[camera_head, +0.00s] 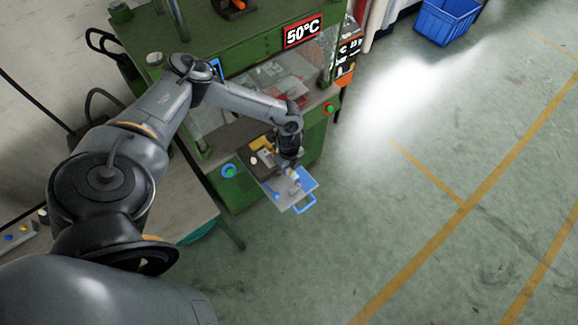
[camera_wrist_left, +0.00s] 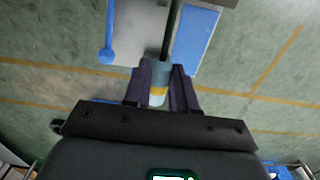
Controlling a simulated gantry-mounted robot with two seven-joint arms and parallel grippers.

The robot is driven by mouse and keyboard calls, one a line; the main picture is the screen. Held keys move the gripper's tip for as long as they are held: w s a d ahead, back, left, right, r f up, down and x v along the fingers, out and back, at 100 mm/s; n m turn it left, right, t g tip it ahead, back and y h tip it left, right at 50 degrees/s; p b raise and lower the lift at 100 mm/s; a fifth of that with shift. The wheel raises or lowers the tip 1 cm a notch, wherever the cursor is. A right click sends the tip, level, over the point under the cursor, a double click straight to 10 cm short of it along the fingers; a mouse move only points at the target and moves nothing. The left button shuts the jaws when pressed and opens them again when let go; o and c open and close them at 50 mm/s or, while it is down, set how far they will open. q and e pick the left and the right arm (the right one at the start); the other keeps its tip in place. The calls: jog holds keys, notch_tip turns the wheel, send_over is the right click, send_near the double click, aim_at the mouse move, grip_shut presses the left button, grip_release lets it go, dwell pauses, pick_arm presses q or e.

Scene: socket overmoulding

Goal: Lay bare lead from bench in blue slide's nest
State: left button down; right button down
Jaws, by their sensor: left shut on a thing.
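My left gripper (camera_head: 293,171) is over the slide (camera_head: 286,198), a pale plate with a blue patch and blue handle, pulled out from the green press. In the left wrist view, the gripper (camera_wrist_left: 160,74) is shut on the lead (camera_wrist_left: 158,77), around a blue-grey cylindrical end with a yellow and white part. The lead's dark cable (camera_wrist_left: 172,28) runs away from the fingers across the slide (camera_wrist_left: 138,22). The nest is not clear, and I cannot tell whether the lead touches it. My right gripper is not in view.
The green press (camera_head: 235,60) with a 50°C display stands behind the slide. A bench (camera_head: 185,205) is to the left of the slide. A blue crate (camera_head: 446,22) is at the far right top. The floor right of the press is open.

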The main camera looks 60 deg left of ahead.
pick_arm(q)
jog(key=shift+f+b, duration=2.45)
jog(key=shift+f, duration=1.4)
jog(key=c, duration=0.8)
grip_release()
notch_tip(320, 180, up, 11)
jog(key=shift+f, duration=0.15)
